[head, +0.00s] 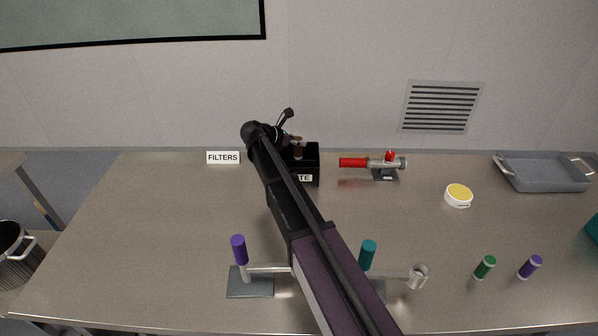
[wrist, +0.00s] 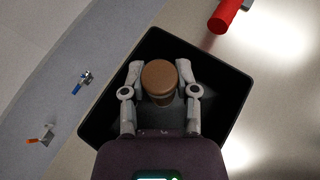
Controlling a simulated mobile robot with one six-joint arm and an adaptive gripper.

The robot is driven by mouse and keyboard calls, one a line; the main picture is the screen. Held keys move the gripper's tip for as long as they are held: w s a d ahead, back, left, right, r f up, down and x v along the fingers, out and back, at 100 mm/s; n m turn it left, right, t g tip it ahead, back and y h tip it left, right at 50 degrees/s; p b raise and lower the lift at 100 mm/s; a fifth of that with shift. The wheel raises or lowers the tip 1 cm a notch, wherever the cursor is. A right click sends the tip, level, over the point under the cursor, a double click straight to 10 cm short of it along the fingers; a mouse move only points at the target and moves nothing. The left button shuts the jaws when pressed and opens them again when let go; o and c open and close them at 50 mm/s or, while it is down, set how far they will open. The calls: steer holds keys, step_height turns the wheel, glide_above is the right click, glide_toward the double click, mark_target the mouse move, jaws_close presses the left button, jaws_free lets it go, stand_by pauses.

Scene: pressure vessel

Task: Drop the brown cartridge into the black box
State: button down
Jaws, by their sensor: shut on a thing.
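The brown cartridge (wrist: 159,79) is between the fingers of my gripper (wrist: 161,84), which is shut on it. In the wrist view it is seen from above, over the opening of the black box (wrist: 102,128). The cartridge lies within the box's outline there; its exact height above the box floor is hard to tell. In the head view the black box (head: 311,163) stands at the back of the table, partly hidden by my arm. The cartridge (head: 298,153) shows small and brown at the box's top, below my gripper (head: 296,141).
A red-handled valve device (head: 382,163) stands right of the box. A FILTERS sign (head: 223,157) is to its left. A yellow-topped round item (head: 458,195) and a grey tray (head: 541,173) are farther right. Stands with purple (head: 239,249) and teal (head: 367,254) cylinders are in front.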

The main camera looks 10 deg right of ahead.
steer(key=shift+f, duration=0.25)
steer(key=shift+c, duration=1.5)
jaws_free()
